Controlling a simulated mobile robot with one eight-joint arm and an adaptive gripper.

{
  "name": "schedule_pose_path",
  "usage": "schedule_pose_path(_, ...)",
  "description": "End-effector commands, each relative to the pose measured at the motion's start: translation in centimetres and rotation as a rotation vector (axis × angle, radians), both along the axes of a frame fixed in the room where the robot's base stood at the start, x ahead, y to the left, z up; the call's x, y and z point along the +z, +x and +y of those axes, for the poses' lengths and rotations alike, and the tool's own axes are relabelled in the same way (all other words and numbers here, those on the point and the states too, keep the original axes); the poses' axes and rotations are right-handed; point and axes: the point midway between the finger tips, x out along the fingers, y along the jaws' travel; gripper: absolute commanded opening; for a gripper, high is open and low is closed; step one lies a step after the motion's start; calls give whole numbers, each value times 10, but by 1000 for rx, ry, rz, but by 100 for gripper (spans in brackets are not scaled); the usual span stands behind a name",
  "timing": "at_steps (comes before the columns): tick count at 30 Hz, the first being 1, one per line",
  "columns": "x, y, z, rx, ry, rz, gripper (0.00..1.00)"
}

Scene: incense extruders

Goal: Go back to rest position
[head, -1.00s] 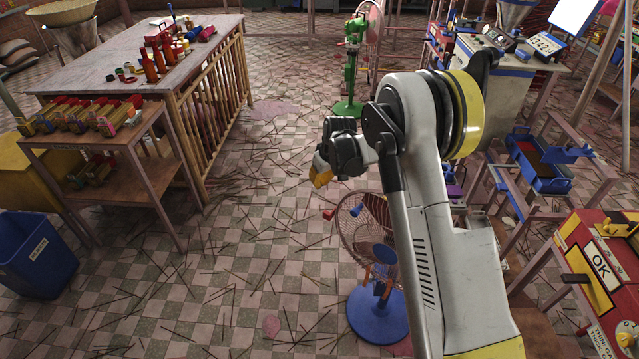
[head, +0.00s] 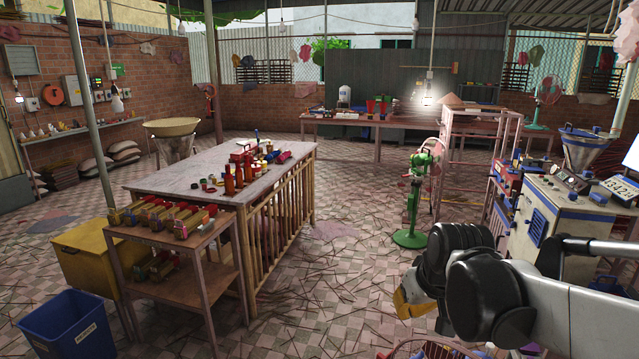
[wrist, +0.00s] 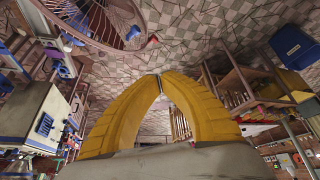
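My gripper (head: 408,303) is at the lower right of the head view, its yellow fingers partly hidden by my dark wrist joints. In the wrist view my gripper's two yellow fingers (wrist: 160,78) curve together and their tips meet. Nothing shows between them. The gripper is in free air above the tiled floor (wrist: 215,30), apart from the tables and machines.
A large table (head: 190,177) with red bottles and a small wooden stand (head: 175,253) are at left. A blue bin (head: 68,325) is lower left. Stick-strewn floor lies between.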

Motion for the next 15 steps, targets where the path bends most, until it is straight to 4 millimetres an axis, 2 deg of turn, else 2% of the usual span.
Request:
schedule_pose_path(1, 6, -25, -1, -16, 3, -13, 0)
schedule_pose_path(3, 12, -55, -2, -41, 9, -32, 0)
schedule_pose_path(9, 9, -130, -5, -106, 24, -86, 0)
schedule_pose_path(12, 1, -155, -7, -130, 31, -106, 0)
schedule_pose_path(15, -5, -170, -8, -145, 35, -119, 0)
